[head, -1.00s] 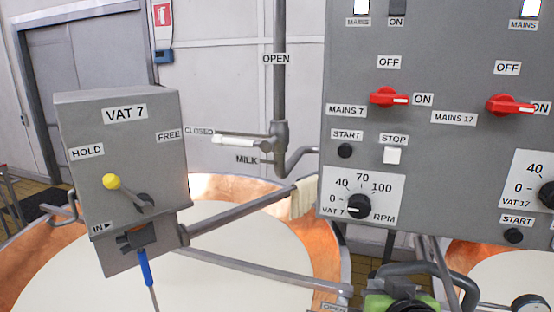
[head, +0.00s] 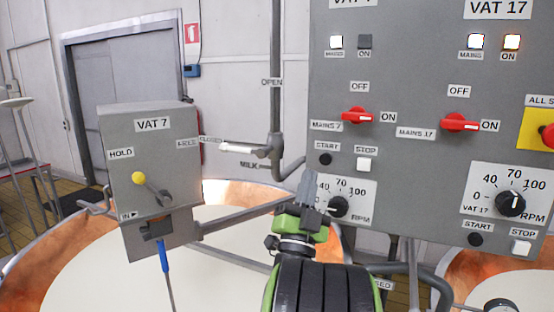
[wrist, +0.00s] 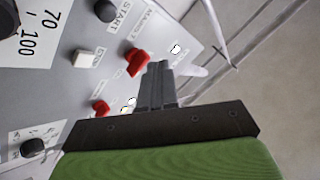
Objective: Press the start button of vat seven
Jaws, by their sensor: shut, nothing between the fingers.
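The black start button of vat seven (head: 325,159) is on the grey control panel, under the MAINS 7 label and left of the white stop button (head: 366,164). In the wrist view the start button (wrist: 105,10) is near the top edge, beside its START label. My gripper (head: 309,178) is shut and empty, its fingers pointing up, just below and left of the start button in the head view. In the wrist view its fingertips (wrist: 158,68) appear near the red MAINS 7 switch (wrist: 137,60). Contact with the panel cannot be told.
The vat 7 speed knob (head: 338,206) is partly behind my gripper. The red MAINS 7 switch (head: 357,116) points to ON; the vat 7 mains lamp (head: 336,42) is lit, its ON lamp (head: 365,41) dark. Vat 17's start button (head: 475,239) is lower right. The VAT 7 box (head: 150,180) stands left.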

